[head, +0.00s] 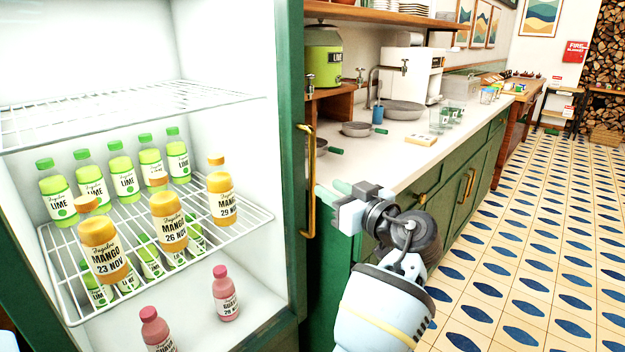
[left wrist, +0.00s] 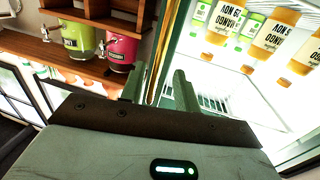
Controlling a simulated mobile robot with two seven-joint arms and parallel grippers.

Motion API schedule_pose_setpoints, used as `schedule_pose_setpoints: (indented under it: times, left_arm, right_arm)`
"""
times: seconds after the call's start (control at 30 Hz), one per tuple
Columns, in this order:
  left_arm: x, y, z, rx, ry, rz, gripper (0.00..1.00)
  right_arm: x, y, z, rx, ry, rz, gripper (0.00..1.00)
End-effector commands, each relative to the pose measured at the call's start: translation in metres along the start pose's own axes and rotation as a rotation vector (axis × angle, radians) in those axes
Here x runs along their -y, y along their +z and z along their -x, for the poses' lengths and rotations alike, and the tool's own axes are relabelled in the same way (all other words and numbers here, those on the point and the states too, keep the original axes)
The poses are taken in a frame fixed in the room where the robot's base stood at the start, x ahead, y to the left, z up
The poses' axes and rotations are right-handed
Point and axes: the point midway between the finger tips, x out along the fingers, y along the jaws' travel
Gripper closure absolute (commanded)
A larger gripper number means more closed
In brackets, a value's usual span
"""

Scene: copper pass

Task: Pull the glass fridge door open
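The fridge (head: 290,200) has a green frame, with its lit inside and shelves of bottles showing on the left of the head view. Whether its glass door stands slightly ajar cannot be told. A vertical brass handle (head: 308,180) is at the right edge of the frame. My left gripper (head: 335,200) is just right of the handle, pointing at it. In the left wrist view, its two fingers (left wrist: 160,88) are apart, and the brass handle (left wrist: 154,78) shows between them. Contact with the handle cannot be made out. My right gripper is not in view.
A green cabinet with a white counter (head: 400,150) runs along the right of the fridge, holding pans, a tap and glasses. Green and pink drink dispensers stand on a wooden shelf (left wrist: 60,65) in the left wrist view. The tiled floor (head: 530,250) at right is clear.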

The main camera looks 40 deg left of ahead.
Motion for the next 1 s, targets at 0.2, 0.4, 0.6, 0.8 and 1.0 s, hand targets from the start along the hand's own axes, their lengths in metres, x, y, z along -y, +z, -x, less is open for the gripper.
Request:
schedule_pose_setpoints:
  times: [0.2,0.4,0.6,0.8,1.0]
  left_arm:
    - [0.001,-0.001,-0.030,0.000,-0.002,-0.001,0.68]
    - [0.000,-0.001,-0.058,0.000,0.000,-0.002,0.68]
    - [0.000,-0.001,-0.072,0.000,0.001,0.000,0.68]
    - [0.000,0.000,-0.074,0.000,0.001,-0.001,0.68]
    - [0.000,0.000,-0.073,0.000,0.001,-0.001,0.83]
  right_arm:
    - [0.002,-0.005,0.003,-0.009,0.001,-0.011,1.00]
    - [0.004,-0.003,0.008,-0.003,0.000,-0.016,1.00]
    - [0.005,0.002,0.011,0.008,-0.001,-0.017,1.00]
    - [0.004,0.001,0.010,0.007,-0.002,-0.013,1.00]
    - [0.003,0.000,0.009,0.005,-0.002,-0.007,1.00]
